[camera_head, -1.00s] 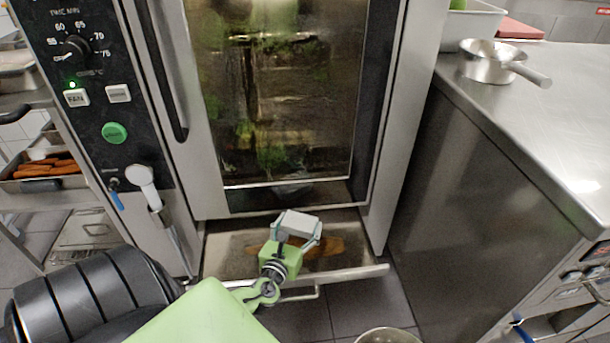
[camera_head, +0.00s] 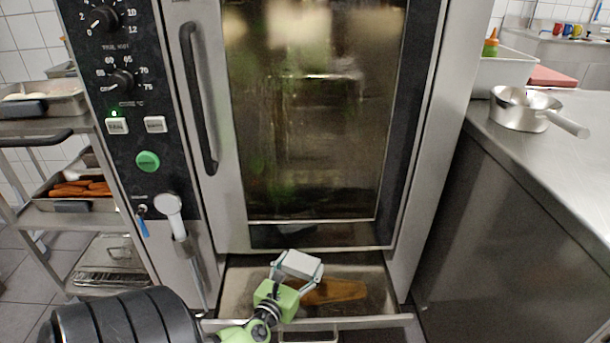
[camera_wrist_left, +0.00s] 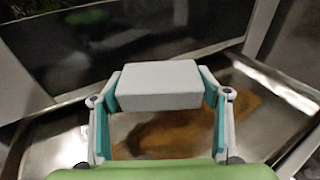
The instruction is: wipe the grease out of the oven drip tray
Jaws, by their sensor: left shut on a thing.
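The oven drip tray (camera_head: 378,291) is a shallow metal tray pulled out below the oven door. Brown grease (camera_head: 338,291) lies on its floor, mostly right of my gripper in the head view. It also shows in the left wrist view as a brown smear (camera_wrist_left: 180,132). My left gripper (camera_head: 297,268) is shut on a white block-shaped sponge (camera_head: 300,262), held across its fingertips over the tray. In the left wrist view the sponge (camera_wrist_left: 158,85) sits between both fingers. I cannot tell whether it touches the tray floor. My right gripper is not in view.
The oven (camera_head: 310,120) with its glass door stands directly above the tray. A steel counter (camera_head: 540,150) with a saucepan (camera_head: 520,112) stands at the right.

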